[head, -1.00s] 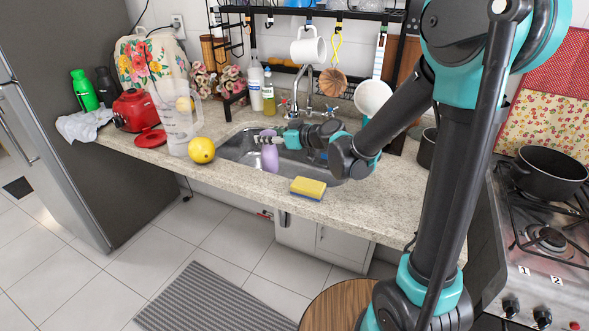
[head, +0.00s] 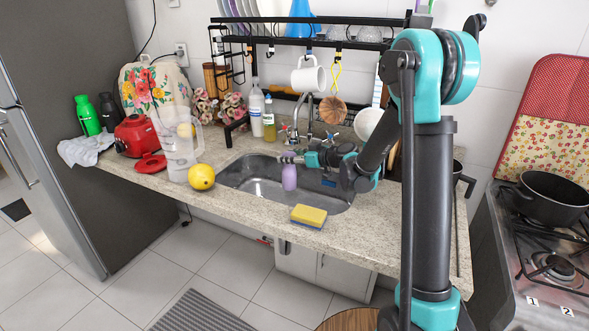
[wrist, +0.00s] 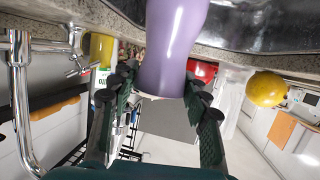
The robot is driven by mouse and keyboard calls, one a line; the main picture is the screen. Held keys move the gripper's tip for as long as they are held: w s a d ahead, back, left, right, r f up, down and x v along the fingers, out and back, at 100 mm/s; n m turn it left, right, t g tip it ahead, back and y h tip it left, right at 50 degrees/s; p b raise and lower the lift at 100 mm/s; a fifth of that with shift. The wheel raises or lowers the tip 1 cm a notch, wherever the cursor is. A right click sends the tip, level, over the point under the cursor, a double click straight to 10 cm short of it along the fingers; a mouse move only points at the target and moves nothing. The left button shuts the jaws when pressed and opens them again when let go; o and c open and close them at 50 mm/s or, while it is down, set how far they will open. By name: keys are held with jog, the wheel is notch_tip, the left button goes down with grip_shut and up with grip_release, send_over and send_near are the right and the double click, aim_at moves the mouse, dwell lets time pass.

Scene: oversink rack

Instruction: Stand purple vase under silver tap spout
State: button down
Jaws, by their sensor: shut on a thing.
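The purple vase (head: 289,178) is upright over the sink basin in the head view. My gripper (head: 285,158) is shut on its upper part, coming from the right. In the wrist view the vase (wrist: 175,45) sits between the two dark fingers of my gripper (wrist: 160,88). The tap (wrist: 22,90) also shows at the left of the wrist view, apart from the vase. I cannot tell if the vase base touches the basin.
The sink (head: 245,175) is set in a speckled counter. A yellow sponge (head: 309,216) lies on its front edge, and a lemon (head: 201,177) and a clear jug (head: 178,150) stand left. Bottles (head: 257,110) stand behind.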

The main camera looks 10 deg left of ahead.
jog(key=w+d+f, duration=0.1)
jog(key=w+f, duration=0.3)
jog(key=f, duration=0.3)
jog(key=shift+d, duration=0.25)
jog(key=c, duration=1.1)
grip_release()
jog(key=shift+f, duration=0.1)
jog(key=shift+o, duration=0.3)
jog(key=v, duration=0.7)
jog(key=shift+d+r, duration=0.2)
jog(key=shift+s, duration=0.1)
